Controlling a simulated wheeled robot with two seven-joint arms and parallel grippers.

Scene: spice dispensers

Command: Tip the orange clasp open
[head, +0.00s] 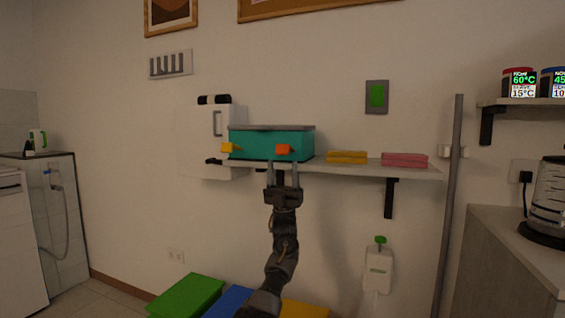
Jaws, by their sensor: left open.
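A teal box (262,144) with a grey lid (270,127) sits on the wall shelf. An orange clasp (284,149) is on its front face toward the right. A yellow clasp (229,147) is at its left end. My left gripper (282,172) points up just below the orange clasp, at the shelf's front edge. Its two fingers are apart, with nothing seen between them. I cannot tell whether a fingertip touches the clasp. The lid lies flat on the box. My right gripper is not in view.
The shelf (330,168) also bears a yellow stack (346,158) and a pink stack (404,160) at right. A vertical grey pole (449,210) stands farther right. Green (188,296), blue (228,302) and yellow (304,309) boxes are below.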

